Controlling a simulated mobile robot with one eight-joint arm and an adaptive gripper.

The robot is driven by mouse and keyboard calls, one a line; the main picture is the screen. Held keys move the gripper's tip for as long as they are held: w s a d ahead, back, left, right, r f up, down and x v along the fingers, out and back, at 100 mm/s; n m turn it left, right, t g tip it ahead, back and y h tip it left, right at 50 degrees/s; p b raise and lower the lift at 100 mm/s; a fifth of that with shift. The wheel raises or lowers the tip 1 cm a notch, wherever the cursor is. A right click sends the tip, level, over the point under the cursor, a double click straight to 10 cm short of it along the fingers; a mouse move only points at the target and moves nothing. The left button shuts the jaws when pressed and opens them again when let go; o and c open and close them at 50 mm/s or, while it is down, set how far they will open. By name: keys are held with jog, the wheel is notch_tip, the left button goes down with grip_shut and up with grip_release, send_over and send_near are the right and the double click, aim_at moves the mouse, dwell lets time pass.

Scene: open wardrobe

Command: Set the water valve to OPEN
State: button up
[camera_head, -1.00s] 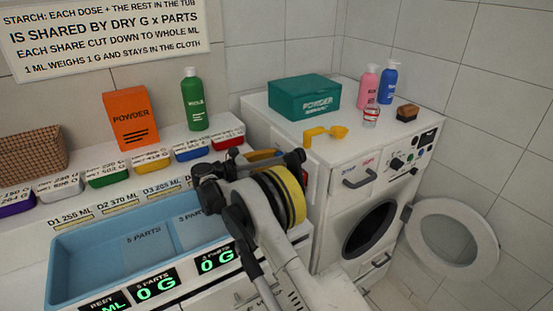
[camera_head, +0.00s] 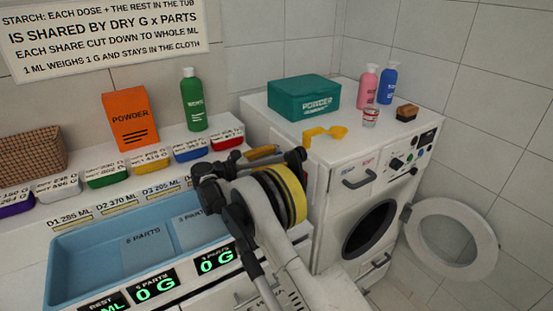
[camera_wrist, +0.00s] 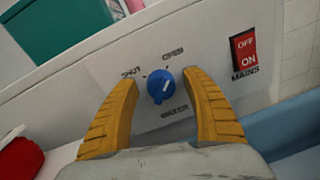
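In the wrist view, the blue round water valve knob (camera_wrist: 161,87) sits on a white panel between my two yellow fingers. A short white mark on the knob points up and to the right, roughly toward the OPEN label (camera_wrist: 173,52). The SHUT label (camera_wrist: 131,71) is at its upper left and the WATER label (camera_wrist: 174,112) is below it. My gripper (camera_wrist: 162,78) is open, one finger on each side of the knob, with a visible gap on both sides. In the head view my arm hides the knob and most of my gripper (camera_head: 265,153).
A red MAINS switch (camera_wrist: 244,51) is right of the knob.

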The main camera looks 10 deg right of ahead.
jog(key=shift+a, duration=0.1)
jog(key=v, duration=1.2)
